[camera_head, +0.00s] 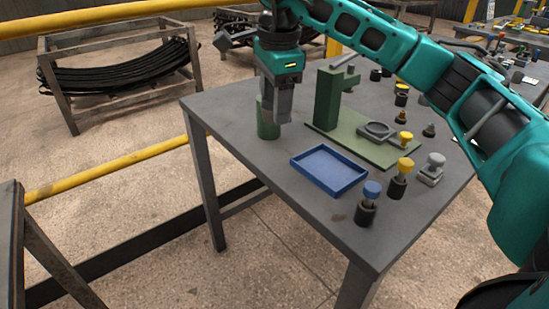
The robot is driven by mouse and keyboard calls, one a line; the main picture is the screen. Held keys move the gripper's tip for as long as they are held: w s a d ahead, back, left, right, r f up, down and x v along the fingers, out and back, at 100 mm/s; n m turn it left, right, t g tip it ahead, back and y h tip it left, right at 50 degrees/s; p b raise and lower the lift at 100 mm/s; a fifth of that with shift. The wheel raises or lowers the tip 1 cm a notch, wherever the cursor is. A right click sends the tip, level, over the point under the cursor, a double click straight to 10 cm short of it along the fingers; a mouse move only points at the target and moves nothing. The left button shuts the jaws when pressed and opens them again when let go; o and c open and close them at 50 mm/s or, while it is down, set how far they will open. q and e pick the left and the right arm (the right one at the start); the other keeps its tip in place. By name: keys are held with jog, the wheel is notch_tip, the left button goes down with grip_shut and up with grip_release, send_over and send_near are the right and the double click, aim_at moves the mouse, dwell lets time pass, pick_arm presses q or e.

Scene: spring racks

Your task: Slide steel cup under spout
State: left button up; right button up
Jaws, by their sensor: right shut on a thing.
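My right gripper (279,112) points down at the table's left back part, its jaws shut on a dull green cylinder (267,130) that appears to be the cup. No bare steel finish shows on it, and the fingers hide part of its wall and rim. It is upright and seems to stand on or just over the table. To its right stands a green dispenser post (327,97), with a grey spout bar (346,61) at its top. A grey ring (376,131) lies on the green base plate (345,140). My left gripper is out of view.
A blue tray (328,170) lies in front of the base plate on the grey table (240,105). Blue-topped (369,199) and yellow-topped (401,178) knobs and a grey knob (432,169) stand to the right. Bare table separates the cylinder from the tray.

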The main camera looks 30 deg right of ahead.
aim_at(274, 164)
notch_tip(274, 164, down, 6)
jog(key=shift+b, duration=0.55)
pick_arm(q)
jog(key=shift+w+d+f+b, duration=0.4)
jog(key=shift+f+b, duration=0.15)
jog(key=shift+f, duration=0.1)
pick_arm(e)
jog(key=shift+f, duration=2.5)
jog(key=shift+f, duration=0.15)
jog(key=o, duration=1)
pick_arm(q)
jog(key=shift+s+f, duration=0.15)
jog(key=p, duration=0.1)
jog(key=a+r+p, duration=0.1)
jog(key=p, duration=0.1)
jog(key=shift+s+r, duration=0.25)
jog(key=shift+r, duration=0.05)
pick_arm(e)
jog(key=r, duration=0.8)
jog(key=s+r, duration=0.1)
jog(key=r, duration=0.3)
jog(key=shift+s+a+r, duration=0.1)
jog(key=shift+a+r, duration=0.05)
